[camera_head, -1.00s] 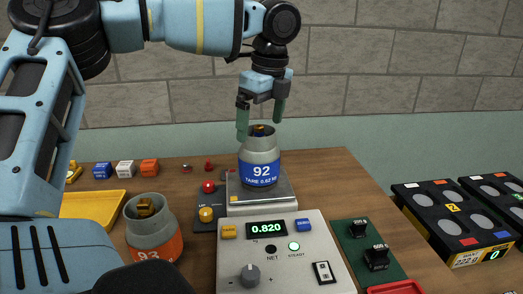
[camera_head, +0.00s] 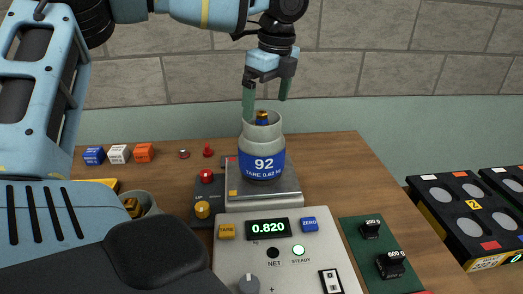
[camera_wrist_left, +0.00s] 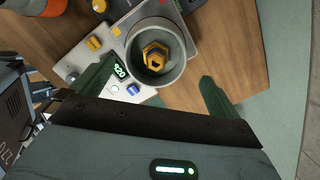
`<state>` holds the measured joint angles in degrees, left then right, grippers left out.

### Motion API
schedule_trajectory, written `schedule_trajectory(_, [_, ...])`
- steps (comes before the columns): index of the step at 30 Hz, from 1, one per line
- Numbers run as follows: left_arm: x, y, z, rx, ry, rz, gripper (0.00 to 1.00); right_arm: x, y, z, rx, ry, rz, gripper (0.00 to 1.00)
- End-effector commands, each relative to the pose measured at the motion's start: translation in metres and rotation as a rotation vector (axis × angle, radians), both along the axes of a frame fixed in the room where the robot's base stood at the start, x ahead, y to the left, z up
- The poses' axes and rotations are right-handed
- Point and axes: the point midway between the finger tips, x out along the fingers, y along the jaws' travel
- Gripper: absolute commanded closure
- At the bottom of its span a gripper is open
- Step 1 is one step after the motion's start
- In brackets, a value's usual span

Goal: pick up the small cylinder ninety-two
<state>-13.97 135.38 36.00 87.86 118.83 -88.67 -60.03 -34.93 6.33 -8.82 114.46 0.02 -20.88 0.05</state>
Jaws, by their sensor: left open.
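The small cylinder ninety-two (camera_head: 263,160) is a grey canister with a blue band reading "92" and "TARE 0.62". It stands upright on the scale's metal plate (camera_head: 288,188). A brass valve (camera_head: 262,117) sits inside its open collar. My left gripper (camera_head: 265,104) is open, pointing down, with its green fingers at the collar's height or just above. In the left wrist view the cylinder's round collar (camera_wrist_left: 179,40) and brass valve (camera_wrist_left: 155,57) show beyond the spread fingers (camera_wrist_left: 155,85). I see no contact. My right gripper is not in view.
The scale's console (camera_head: 284,260) reads 0.820. A second canister (camera_head: 140,205) stands left, partly hidden by my arm. A green mat (camera_head: 376,260) with weights lies right. Blue, white and orange blocks (camera_head: 118,154) sit back left. A black rack (camera_head: 455,228) stands far right.

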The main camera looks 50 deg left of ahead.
Motion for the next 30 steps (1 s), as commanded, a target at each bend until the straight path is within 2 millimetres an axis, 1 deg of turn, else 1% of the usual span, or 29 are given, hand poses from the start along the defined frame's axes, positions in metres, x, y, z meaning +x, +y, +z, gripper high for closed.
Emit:
schedule_trajectory(8, [-0.003,0.002,-0.012,-0.001,0.002,0.001,0.0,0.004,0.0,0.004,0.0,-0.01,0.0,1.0])
schedule_trajectory(13, [-0.01,0.007,-0.033,-0.002,0.001,0.0,0.0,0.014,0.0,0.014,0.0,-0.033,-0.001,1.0])
schedule_trajectory(15, [-0.009,0.008,-0.043,-0.001,0.0,0.0,0.0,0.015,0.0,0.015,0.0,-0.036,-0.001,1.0])
schedule_trajectory(18, [-0.009,0.009,-0.053,-0.001,0.001,0.001,0.0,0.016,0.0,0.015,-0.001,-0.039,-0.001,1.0])
schedule_trajectory(26, [-0.009,0.01,-0.056,-0.001,0.0,0.001,0.0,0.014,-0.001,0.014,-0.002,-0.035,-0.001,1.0])
schedule_trajectory(27, [-0.009,0.01,-0.056,-0.001,0.0,0.001,0.03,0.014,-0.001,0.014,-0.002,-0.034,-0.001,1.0])
schedule_trajectory(30, [-0.009,0.01,-0.056,-0.001,0.0,0.001,0.16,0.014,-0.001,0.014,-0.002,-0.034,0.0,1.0])
